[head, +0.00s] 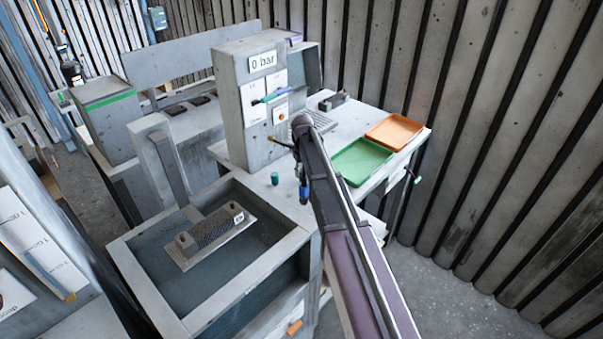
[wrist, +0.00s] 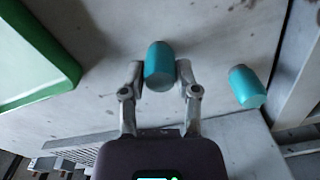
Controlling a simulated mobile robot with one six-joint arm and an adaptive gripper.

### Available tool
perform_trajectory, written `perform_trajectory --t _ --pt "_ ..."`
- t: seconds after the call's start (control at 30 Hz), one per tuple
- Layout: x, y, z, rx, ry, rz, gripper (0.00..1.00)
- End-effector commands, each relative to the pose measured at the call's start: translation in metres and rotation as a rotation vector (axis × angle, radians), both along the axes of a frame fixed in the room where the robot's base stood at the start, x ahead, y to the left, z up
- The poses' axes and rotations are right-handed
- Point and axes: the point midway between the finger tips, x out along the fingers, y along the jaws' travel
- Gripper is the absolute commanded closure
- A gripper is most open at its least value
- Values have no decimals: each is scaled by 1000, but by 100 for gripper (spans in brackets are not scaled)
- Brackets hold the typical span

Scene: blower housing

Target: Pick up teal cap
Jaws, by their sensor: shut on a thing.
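Two teal caps show in the wrist view. One teal cap (wrist: 160,66) is between the two fingers of my gripper (wrist: 160,78), which is shut on it. The other teal cap (wrist: 247,87) is apart, to the right of the gripper. In the head view one teal cap (head: 275,178) stands on the bench top beside the grey cabinet. My gripper (head: 304,190) is at the end of the arm there, to the right of that cap. The held cap is hard to make out in the head view.
A green tray (head: 385,148) and an orange tray (head: 415,120) sit on the bench to the right. The grey cabinet (head: 238,130) reads "0 bar". A sunken tank (head: 140,262) holds a metal block (head: 212,232) at front left.

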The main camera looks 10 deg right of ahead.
Motion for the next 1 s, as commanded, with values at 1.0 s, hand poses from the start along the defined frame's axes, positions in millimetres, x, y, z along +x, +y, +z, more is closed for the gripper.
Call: perform_trajectory --t 1.0 --pt "0 0 86 0 0 0 92"
